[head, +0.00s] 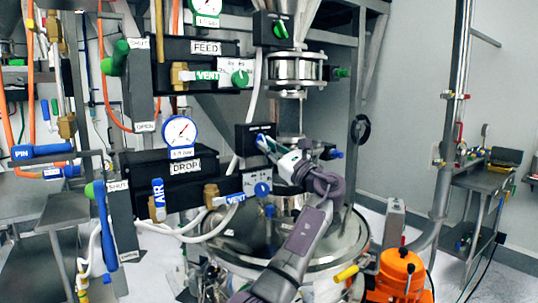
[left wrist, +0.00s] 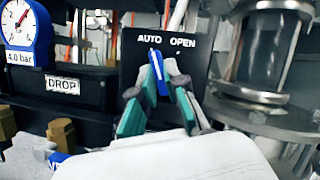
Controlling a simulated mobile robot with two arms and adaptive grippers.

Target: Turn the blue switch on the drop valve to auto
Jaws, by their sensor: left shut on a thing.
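The blue switch (left wrist: 156,68) is on a black box (left wrist: 133,70) lettered AUTO and OPEN in the left wrist view. It stands nearly upright, its top leaning slightly left, below and between the two words. My left gripper (left wrist: 158,84) is shut on it, with a teal finger on each side. In the head view, the black box (head: 243,132) is right of the DROP panel (head: 150,165), and my left gripper (head: 266,145) reaches it from the lower right. The switch is largely covered by the fingers there. My right gripper is not in view.
The FEED panel (head: 160,50) with its own black box and green switch (head: 281,30) is above. A blue gauge (head: 180,131) is on the DROP panel. A glass-sided pipe section (left wrist: 265,50) stands close to the right of my gripper. An orange unit (head: 400,272) is lower right.

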